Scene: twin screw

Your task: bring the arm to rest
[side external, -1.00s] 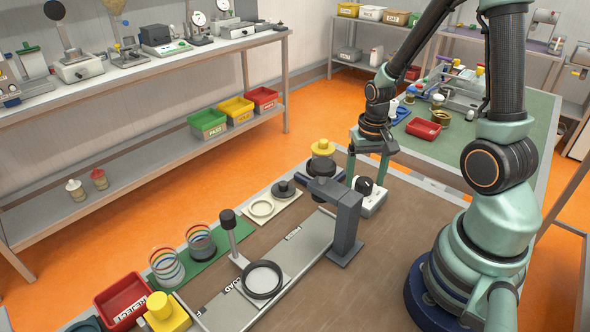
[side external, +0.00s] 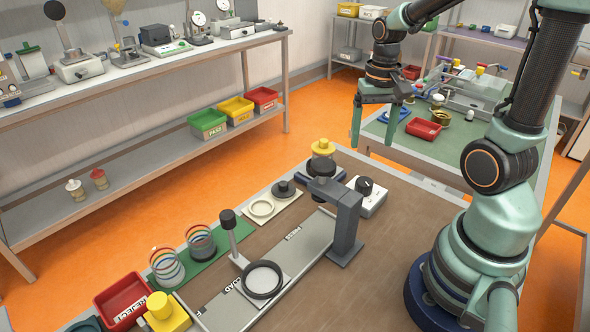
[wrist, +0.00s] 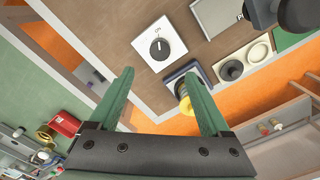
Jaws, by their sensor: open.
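My gripper (side external: 371,122) is in the air above the far end of the brown work table (side external: 385,260), with its two green fingers apart and nothing between them. It also shows open and empty in the wrist view (wrist: 162,92). A white box with a black knob (side external: 366,195) sits on the table below it. The same knob box (wrist: 159,44) shows beyond the fingertips in the wrist view, with a mark reading ON. The gripper touches nothing.
A yellow-topped part (side external: 322,152) stands at the table's far corner. A red reject bin (side external: 123,299) and coil springs (side external: 166,267) line the left edge. A green bench (side external: 460,145) stands behind.

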